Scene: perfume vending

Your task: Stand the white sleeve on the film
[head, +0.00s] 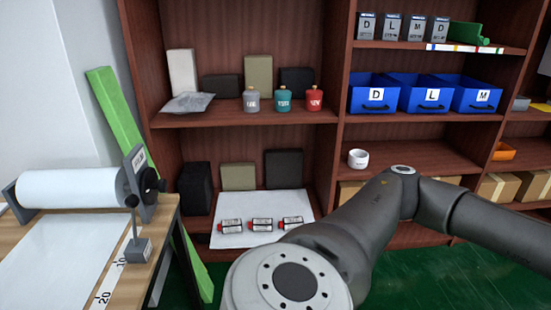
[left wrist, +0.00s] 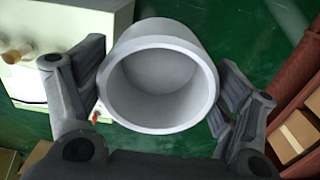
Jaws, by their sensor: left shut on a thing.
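My left gripper (left wrist: 158,108) is shut on the white sleeve (left wrist: 188,45), a round hollow piece with its open end facing the left wrist camera. Its fingers sit on either side of the sleeve, which is held over the green floor. The left gripper does not show in the head view. A white film roll (head: 70,188) lies on a holder on the wooden table at the left of the head view. The flat white film (head: 50,262) lies on the tabletop in front of it. My right gripper is not in view.
A small stand (head: 137,250) and a ruler strip (head: 103,285) are at the film's right edge. Shelves hold blue bins (head: 424,99), perfume bottles (head: 283,99) and a white cup (head: 358,159). A grey arm of mine crosses the head view. The film's visible part is clear.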

